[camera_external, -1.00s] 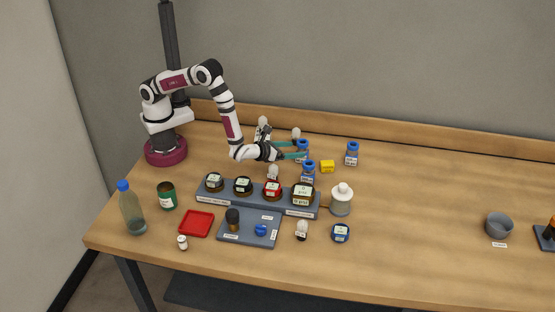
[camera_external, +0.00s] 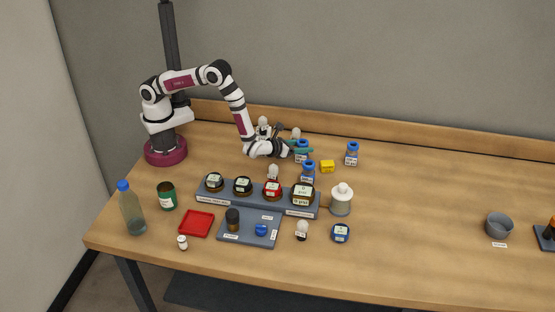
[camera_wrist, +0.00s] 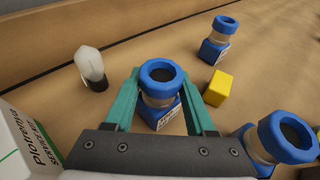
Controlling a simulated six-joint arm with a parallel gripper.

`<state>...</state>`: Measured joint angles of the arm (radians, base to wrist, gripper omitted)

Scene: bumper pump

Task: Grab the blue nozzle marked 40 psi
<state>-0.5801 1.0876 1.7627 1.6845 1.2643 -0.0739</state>
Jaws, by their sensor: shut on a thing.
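Three similar blue nozzles with tan necks and small white labels stand upright on the table. One blue nozzle (camera_external: 302,156) is between the teal fingers of my gripper (camera_external: 301,148). The wrist view shows this nozzle (camera_wrist: 160,93) with a finger of my gripper (camera_wrist: 160,82) on each side, and my gripper is shut on it. A second nozzle (camera_external: 308,172) stands just in front and also shows at the lower right of the wrist view (camera_wrist: 285,139). A third nozzle (camera_external: 352,153) stands to the right, at the wrist view's top (camera_wrist: 219,38). I cannot read the psi labels.
A yellow block (camera_external: 327,167) sits among the nozzles. White bulb-like pieces (camera_wrist: 92,66) and a printed white box (camera_wrist: 25,143) are near my gripper. A grey rack (camera_external: 257,199) of jars and a white bottle (camera_external: 341,200) stand in front. The table's right middle is clear.

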